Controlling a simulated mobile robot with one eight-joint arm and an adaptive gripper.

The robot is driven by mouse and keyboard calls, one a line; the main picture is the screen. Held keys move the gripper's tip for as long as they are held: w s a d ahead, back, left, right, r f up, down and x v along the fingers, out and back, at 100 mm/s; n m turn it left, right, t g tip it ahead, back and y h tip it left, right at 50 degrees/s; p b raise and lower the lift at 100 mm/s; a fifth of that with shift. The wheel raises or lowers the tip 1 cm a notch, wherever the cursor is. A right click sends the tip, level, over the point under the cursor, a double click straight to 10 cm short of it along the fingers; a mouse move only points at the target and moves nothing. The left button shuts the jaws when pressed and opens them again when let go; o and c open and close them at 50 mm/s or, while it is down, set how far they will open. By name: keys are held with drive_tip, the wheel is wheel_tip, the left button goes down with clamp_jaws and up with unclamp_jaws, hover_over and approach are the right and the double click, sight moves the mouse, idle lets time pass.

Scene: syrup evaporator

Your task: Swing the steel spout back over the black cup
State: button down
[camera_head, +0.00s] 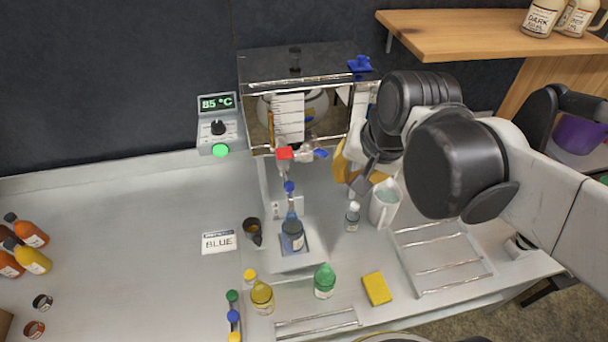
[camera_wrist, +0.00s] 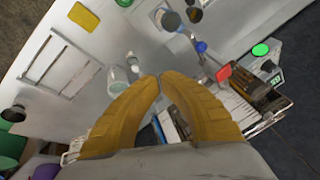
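The steel spout (camera_head: 306,152) is at the lower front of the evaporator, beside a red handle (camera_head: 285,153) and a blue handle (camera_head: 320,154). Its exact direction is too small to tell. The black cup (camera_head: 252,231) stands on the counter left of a blue bottle (camera_head: 292,236), which is on a pale platform below the red handle. The red handle also shows in the wrist view (camera_wrist: 223,73). My gripper (camera_head: 345,166) is right of the spout, apart from it. Its yellow fingertips (camera_wrist: 159,78) meet with nothing seen between them.
The evaporator (camera_head: 255,75) stands against the dark wall, with a temperature controller (camera_head: 219,132) at its left. A white mug (camera_head: 384,205) and a small clear bottle (camera_head: 352,217) stand below my gripper. Green and yellow bottles and a sponge (camera_head: 377,288) are in front. The left counter is mostly clear.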

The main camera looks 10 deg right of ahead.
sight(287, 183)
drive_tip(key=w+a+m+g+y+p, duration=0.2)
drive_tip(key=w+m+g, duration=0.3)
drive_tip(key=w+m, duration=0.4)
drive_tip(key=shift+w+a+f+m+y+p, duration=0.25)
drive_tip(key=shift+a+m+y+p, duration=0.25)
drive_tip(key=shift+m, duration=0.4)
drive_tip(key=shift+a, duration=0.15)
drive_tip(key=b+x, duration=0.3)
drive_tip(key=x, duration=0.7)
drive_tip(key=shift+s, duration=0.2)
drive_tip(key=shift+s+a+m, duration=0.1)
drive_tip(key=shift+a+m, duration=0.1)
drive_tip(key=shift+m, duration=0.2)
drive_tip(key=shift+s+a+m, duration=0.1)
drive_tip(key=shift+a+m, duration=0.2)
drive_tip(key=shift+m, duration=0.2)
